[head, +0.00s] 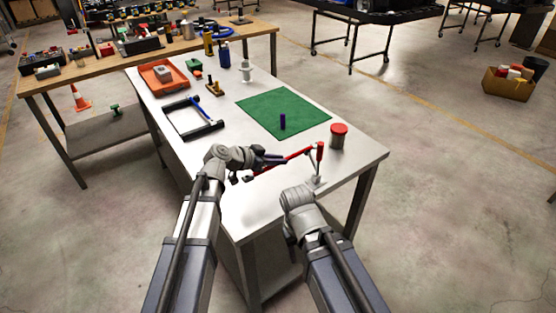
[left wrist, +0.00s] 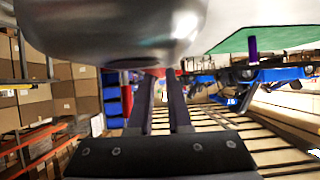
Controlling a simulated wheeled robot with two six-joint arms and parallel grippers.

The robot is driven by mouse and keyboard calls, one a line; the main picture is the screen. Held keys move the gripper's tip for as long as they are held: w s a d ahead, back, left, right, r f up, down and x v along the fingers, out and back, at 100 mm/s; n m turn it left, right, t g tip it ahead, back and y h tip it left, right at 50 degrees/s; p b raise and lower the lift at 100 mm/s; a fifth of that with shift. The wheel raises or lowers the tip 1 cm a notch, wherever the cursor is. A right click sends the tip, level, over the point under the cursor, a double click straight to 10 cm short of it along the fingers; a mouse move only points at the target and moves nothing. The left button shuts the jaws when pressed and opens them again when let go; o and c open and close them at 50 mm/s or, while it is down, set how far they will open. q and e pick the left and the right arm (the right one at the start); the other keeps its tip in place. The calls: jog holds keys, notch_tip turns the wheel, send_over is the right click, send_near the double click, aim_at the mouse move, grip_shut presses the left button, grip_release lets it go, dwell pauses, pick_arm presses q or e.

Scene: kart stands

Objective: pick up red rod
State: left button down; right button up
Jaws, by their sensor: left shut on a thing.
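The red rod (head: 300,153) shows in the head view as a slim, slanted red bar above the near right part of the grey table (head: 355,160). My left gripper (head: 284,160) is shut on it, with the dark fingers at the middle of the bar. In the left wrist view, my left gripper's two dark fingers (left wrist: 166,85) run side by side, and the thing between their tips is too small to make out. An upright red piece (head: 320,150) on a light stand is at the bar's right end. My right arm's wrist shows, but its fingers are hidden.
A red-lidded can (head: 338,136) stands to the right. A purple rod (head: 282,121) stands upright on the green mat (head: 262,104). A black frame (head: 180,128) and an orange tray (head: 151,82) lie farther left. The table's front edge is close to my arms.

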notch_tip(320, 180, up, 10)
jog(key=p, duration=0.8)
jog(key=shift+f, duration=0.15)
